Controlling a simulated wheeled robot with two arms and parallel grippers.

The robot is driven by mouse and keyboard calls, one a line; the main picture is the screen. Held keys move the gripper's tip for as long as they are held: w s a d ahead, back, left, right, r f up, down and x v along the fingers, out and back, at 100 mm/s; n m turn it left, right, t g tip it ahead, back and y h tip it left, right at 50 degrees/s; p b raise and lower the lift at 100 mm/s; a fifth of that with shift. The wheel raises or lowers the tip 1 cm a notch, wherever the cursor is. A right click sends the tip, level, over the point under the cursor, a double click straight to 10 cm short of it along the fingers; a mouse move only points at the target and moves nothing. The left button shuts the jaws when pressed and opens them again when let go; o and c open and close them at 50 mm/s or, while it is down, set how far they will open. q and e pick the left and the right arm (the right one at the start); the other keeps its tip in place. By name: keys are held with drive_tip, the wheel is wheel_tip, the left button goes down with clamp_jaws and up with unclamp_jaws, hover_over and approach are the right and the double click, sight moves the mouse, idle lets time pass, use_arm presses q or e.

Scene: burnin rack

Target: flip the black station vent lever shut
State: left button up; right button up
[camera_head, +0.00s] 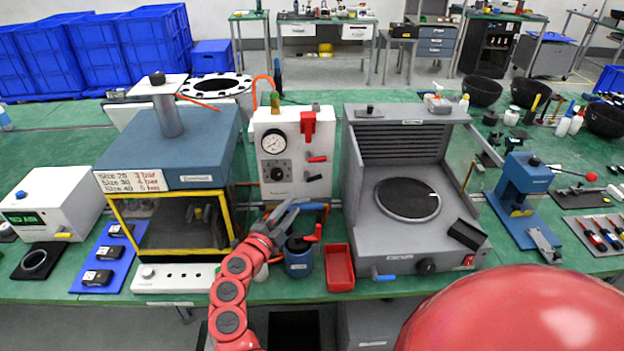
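The white station panel (292,190) stands in the middle of the bench. On it are a round gauge (274,144), a dark knob (277,173), a large red handle (308,124) and a small red-handled lever (317,159). The small black lever (314,178) is below the red one and points right, close to level.
A blue pot (298,262) with a red-handled valve (313,233) and a red tray (340,268) stand close below the gripper. A blue-grey chamber with a yellow frame (120,227) is left; a grey station (360,210) is right.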

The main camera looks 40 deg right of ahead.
sight(314, 180)
drive_tip(key=p+x, duration=0.2)
drive_tip(key=x, duration=0.9)
drive_tip(key=shift+r, duration=0.1)
drive_tip(key=shift+w+d, duration=0.25)
drive_tip(key=shift+d, duration=0.3)
clamp_jaws()
